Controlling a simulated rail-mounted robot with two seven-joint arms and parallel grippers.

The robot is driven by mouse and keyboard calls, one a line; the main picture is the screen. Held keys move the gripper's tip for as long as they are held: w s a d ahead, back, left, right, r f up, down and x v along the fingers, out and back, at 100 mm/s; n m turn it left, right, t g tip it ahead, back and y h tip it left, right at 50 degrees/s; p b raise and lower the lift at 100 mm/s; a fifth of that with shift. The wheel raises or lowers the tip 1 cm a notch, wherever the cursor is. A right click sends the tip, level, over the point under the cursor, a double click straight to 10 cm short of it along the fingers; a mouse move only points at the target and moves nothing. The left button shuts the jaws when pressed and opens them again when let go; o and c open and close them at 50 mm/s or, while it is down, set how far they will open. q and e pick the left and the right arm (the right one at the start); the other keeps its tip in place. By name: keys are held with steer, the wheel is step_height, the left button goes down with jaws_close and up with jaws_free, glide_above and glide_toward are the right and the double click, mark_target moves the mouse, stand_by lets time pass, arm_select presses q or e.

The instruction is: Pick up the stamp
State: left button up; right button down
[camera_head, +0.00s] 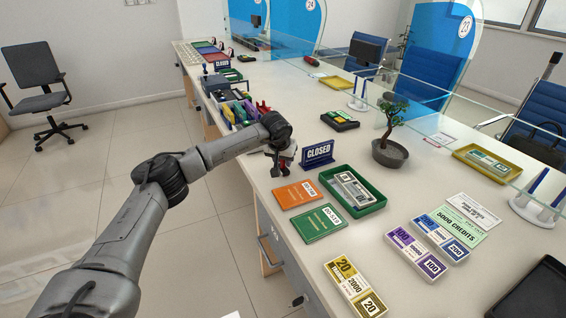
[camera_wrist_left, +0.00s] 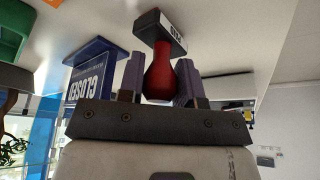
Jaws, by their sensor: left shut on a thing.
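The stamp (camera_wrist_left: 160,72) has a red bulb-shaped handle and a dark rectangular base with a white label. It shows in the middle of the left wrist view. My left gripper (camera_wrist_left: 158,85) is shut on its red handle, with one purple-grey finger on each side. In the head view my left gripper (camera_head: 280,163) is over the near counter edge, just left of the CLOSED sign. The stamp is too small and covered there to make out clearly. My right gripper is in neither view.
The blue CLOSED sign (camera_head: 318,153) stands close to the gripper. An orange booklet (camera_head: 296,194), a green booklet (camera_head: 319,223) and a green cash tray (camera_head: 374,207) lie nearby. A potted bonsai (camera_head: 390,150) stands behind them. A coloured file rack (camera_head: 238,108) is farther left.

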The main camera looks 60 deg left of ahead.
arm_select(q)
steer(key=r+p, duration=0.2)
steer(key=r, duration=0.1)
steer(key=r+p, duration=0.1)
steer(key=r, duration=0.1)
steer(key=shift+w+d, duration=0.15)
steer(key=shift+d, duration=0.1)
steer(key=w+d+r+p, duration=0.3)
steer(key=d+r+p, duration=0.1)
steer(key=d, duration=0.6)
steer(key=shift+w+d+r, duration=0.2)
steer(key=shift+d+r, duration=0.1)
steer(key=shift+r, duration=0.6)
